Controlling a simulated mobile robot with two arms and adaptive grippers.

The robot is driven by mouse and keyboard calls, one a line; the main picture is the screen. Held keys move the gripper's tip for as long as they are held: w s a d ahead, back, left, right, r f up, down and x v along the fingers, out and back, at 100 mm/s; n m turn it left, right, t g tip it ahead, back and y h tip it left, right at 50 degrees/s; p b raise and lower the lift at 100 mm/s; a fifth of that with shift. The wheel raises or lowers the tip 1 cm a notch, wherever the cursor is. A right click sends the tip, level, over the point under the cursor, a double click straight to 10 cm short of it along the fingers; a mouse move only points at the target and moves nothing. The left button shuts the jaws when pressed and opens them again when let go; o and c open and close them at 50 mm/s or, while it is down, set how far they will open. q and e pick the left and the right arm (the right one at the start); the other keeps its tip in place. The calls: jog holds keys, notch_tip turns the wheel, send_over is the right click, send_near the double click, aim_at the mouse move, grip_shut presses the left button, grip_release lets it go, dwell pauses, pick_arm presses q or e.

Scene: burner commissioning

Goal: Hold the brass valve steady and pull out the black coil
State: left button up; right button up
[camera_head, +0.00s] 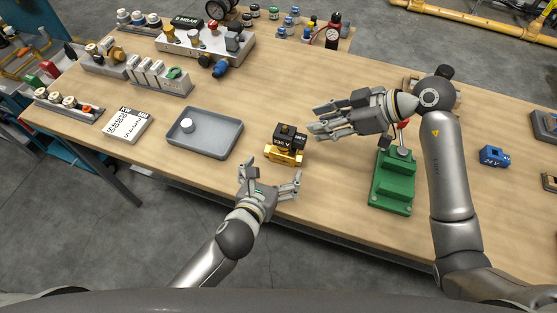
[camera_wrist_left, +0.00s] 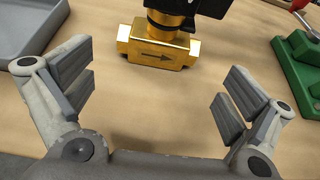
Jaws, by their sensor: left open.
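The brass valve (camera_head: 284,156) stands on the wooden table, with the black coil (camera_head: 290,137) seated on top of it. In the left wrist view the brass body (camera_wrist_left: 158,48) shows a dark arrow, and the coil (camera_wrist_left: 185,6) is cut off by the top edge. My left gripper (camera_head: 272,174) is open and empty, just in front of the valve, its fingers spread and apart from it. My right gripper (camera_head: 316,121) is above the table to the right of the valve, fingers pointing left toward the coil. It holds nothing that I can see; its opening is unclear from this angle.
A grey tray (camera_head: 171,143) with a white round piece lies left of the valve. A blue coil (camera_head: 494,156) lies further right. A manifold (camera_head: 205,43) stands at the back.

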aim_at(281, 158)
pick_arm(q)
jog(key=x, duration=0.9)
jog(key=shift+w+f, duration=0.1)
jog(key=shift+w, duration=0.2)
jog(key=c, duration=1.2)
jog(key=o, duration=1.2)
jog(key=shift+s, duration=0.15)
